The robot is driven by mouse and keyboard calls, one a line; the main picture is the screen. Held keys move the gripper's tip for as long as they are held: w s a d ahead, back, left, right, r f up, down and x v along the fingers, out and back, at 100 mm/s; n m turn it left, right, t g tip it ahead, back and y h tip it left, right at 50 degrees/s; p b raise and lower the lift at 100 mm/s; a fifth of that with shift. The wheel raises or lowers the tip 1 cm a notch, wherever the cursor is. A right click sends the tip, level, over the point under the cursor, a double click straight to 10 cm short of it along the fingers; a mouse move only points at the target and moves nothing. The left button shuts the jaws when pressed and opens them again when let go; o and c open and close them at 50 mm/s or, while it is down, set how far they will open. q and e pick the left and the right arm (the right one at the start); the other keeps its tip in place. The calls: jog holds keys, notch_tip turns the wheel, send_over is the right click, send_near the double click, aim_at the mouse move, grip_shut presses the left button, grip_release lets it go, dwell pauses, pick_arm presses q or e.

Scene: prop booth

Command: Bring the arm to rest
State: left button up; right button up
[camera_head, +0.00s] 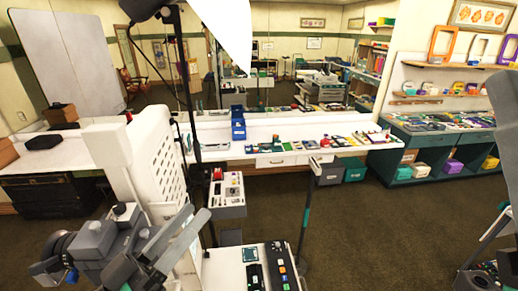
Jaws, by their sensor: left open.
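My left gripper (197,213) is at the lower left in the head view. Its two long grey fingers point up and to the right, with a gap between them. It is open, and I see nothing held between the fingers. The fingers are in front of a white perforated housing and left of a low unit (234,272) with buttons on top. My right gripper is not in view.
A long white counter (215,154) with a blue bin (238,126) and small items runs across the middle. A teal shelf unit (425,150) stands at the right. Brown carpet (380,225) is clear at the centre right.

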pick_arm(q)
jog(key=s+d+r+m+t, duration=0.1)
jog(key=s+r+m+t, duration=0.3)
jog(key=r, duration=1.1)
jog(key=s+a+r+n+t+y, duration=0.4)
jog(key=s+a+r+t+y, duration=0.1)
jog(key=y, duration=0.4)
notch_tip(320, 180, up, 2)
jog(key=shift+s+a+r+n, duration=0.15)
jog(key=shift+s+a+n, duration=0.25)
jog(key=shift+a, duration=0.6)
jog(key=shift+o, duration=0.2)
